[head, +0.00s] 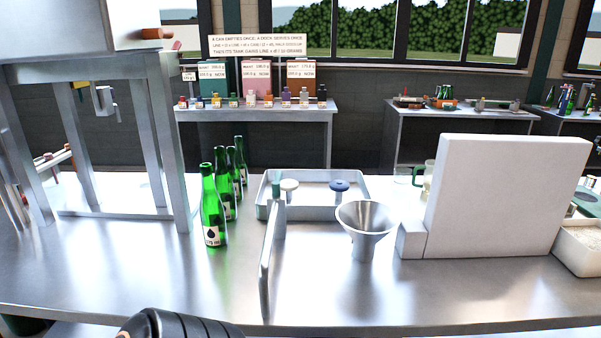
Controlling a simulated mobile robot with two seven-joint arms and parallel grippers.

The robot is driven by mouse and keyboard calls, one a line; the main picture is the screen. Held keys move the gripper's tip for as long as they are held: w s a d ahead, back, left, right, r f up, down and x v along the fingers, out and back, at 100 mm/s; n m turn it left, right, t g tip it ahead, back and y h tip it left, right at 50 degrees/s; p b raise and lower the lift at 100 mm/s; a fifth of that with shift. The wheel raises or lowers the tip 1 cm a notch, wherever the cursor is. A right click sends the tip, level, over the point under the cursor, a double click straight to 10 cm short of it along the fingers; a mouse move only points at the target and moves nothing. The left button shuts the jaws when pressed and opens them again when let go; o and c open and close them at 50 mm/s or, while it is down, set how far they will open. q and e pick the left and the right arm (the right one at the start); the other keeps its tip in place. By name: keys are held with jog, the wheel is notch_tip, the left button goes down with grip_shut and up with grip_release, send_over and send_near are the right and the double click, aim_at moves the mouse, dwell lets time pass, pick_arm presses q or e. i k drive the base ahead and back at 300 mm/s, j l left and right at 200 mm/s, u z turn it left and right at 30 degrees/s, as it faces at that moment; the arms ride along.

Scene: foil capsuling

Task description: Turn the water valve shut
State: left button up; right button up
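I cannot tell for sure which thing is the water valve. A blue round-topped knob (339,186) and a cream round-topped knob (289,185) show at the shallow metal tray (312,210) in the middle of the bench. Whether either is a valve handle is not clear. A small grey fitting (104,98) hangs under the metal frame at the left; its detail is too small to read. A dark ribbed part of my own arm (175,325) shows at the bottom edge. Neither gripper's fingers are in view.
Several green bottles (212,210) stand left of the tray. A thin upright metal piece (268,250) and a steel funnel (363,222) stand before it. A large white block (505,195) fills the right. The bench's front middle (180,285) is mostly clear.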

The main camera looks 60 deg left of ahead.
aim_at(276, 183)
jog(key=i+u, duration=0.6)
jog(key=u, duration=1.65)
